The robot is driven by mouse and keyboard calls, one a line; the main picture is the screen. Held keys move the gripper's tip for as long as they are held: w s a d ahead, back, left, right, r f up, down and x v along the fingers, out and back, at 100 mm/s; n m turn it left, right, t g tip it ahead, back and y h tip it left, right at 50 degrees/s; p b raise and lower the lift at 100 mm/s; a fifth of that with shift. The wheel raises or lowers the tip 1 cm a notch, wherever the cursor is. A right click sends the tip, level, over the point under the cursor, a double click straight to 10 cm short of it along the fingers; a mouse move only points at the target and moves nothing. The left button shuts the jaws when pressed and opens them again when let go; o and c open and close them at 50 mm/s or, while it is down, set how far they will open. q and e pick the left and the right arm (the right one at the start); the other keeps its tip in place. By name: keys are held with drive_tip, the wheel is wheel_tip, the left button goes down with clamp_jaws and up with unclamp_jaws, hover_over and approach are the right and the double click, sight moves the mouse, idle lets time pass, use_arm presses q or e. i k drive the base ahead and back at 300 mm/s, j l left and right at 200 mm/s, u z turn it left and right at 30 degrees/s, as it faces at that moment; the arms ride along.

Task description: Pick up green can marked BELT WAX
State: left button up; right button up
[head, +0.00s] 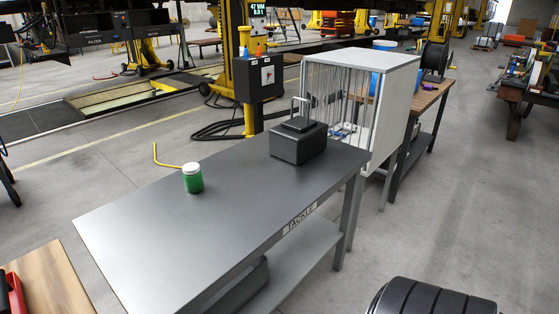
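A green can (193,180) with a white lid stands upright on the grey metal table (130,225), near its far long edge and left of the middle. Any writing on the can is too small to read. Nothing touches the can. The table's front edge carries a label reading TACKLE. Neither of my grippers is in view.
A dark grey box (298,144) with a raised handle stands at the table's far right end. A white cabinet (395,95) with a barred front stands beyond it. A wooden surface (50,275) is at lower left. A dark ribbed object (430,298) is at lower right.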

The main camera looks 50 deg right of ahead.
sight(194, 183)
drive_tip(key=i+l+z, duration=0.1)
drive_tip(key=z, duration=0.25)
drive_tip(key=i+z, duration=0.55)
drive_tip(key=z, duration=0.15)
